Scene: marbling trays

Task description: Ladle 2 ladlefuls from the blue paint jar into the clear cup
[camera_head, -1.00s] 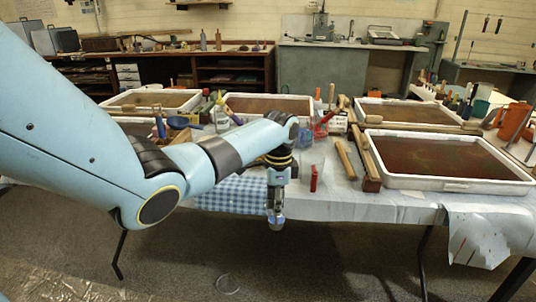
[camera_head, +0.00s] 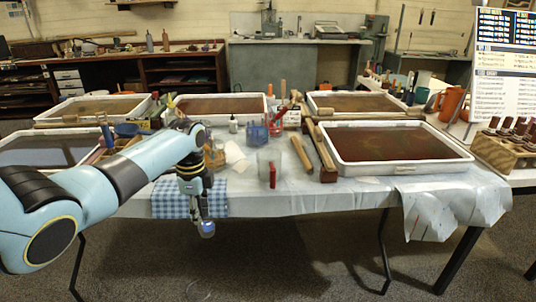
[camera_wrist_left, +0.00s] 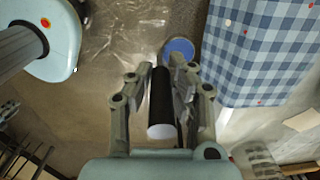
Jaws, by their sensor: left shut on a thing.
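My left gripper (camera_head: 205,200) hangs in front of the table's front edge, before the checked cloth, pointing down. It is shut on the black handle of a ladle (camera_wrist_left: 160,100). The ladle's round bowl (camera_head: 207,229) hangs below the fingers; in the wrist view it is a blue disc (camera_wrist_left: 180,48), and I cannot tell whether paint colours it. The clear cup (camera_head: 264,158) stands on the table, right of and beyond the gripper. A blue container (camera_head: 257,134), seemingly the blue paint jar, stands behind the cup. My right gripper is out of view.
A red block (camera_head: 272,175) stands right before the cup. Wooden bars (camera_head: 326,160) lie to its right, beside a white-rimmed tray (camera_head: 345,169). The blue checked cloth (camera_head: 165,200) hangs over the table's front edge. The floor before the table is clear.

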